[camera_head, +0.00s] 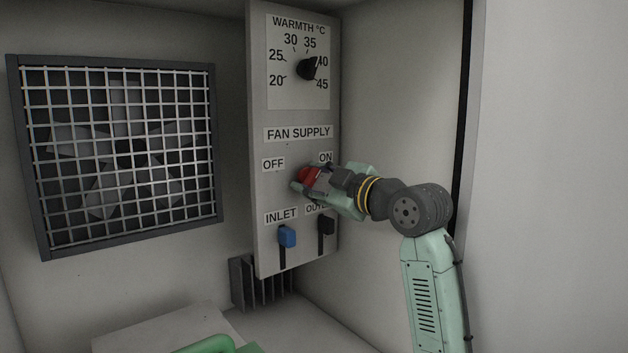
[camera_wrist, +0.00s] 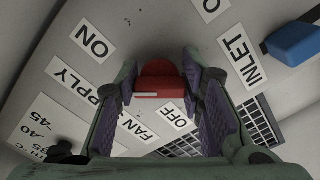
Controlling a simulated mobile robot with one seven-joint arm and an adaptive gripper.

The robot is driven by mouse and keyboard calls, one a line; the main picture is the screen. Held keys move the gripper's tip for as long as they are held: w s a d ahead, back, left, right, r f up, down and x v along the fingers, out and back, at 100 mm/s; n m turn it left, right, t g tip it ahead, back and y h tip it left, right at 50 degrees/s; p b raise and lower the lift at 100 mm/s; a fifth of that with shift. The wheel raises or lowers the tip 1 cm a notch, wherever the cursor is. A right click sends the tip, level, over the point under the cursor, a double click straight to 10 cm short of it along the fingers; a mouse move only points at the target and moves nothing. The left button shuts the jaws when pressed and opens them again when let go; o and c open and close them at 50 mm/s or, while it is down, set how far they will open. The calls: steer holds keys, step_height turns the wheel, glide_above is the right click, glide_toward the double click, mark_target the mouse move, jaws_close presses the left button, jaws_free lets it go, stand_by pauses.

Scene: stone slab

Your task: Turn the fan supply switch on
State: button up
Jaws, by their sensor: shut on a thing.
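The red fan supply switch (camera_head: 309,174) sits on the grey control panel (camera_head: 258,100), below the FAN SUPPLY label and between the OFF label (camera_head: 273,164) and the ON label (camera_head: 326,157). My gripper (camera_head: 305,182) reaches it from the right and is shut on it. In the wrist view the red switch (camera_wrist: 160,76) lies between the two purple-padded fingers of my gripper (camera_wrist: 160,84). A pale strip shows along the switch's near edge. The ON label is to its left and the OFF label to its lower right there. I cannot tell which setting the switch points to.
A black warmth dial (camera_head: 307,69) is above. A blue inlet slider (camera_head: 287,236) and a black outlet slider (camera_head: 326,226) are close below my gripper. A grilled fan (camera_head: 130,150) is on the left wall. A green object (camera_head: 210,345) is at the bottom.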

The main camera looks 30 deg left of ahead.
steer(key=o, duration=1.2)
steer(key=shift+c, duration=0.2)
steer(key=v, duration=1.2)
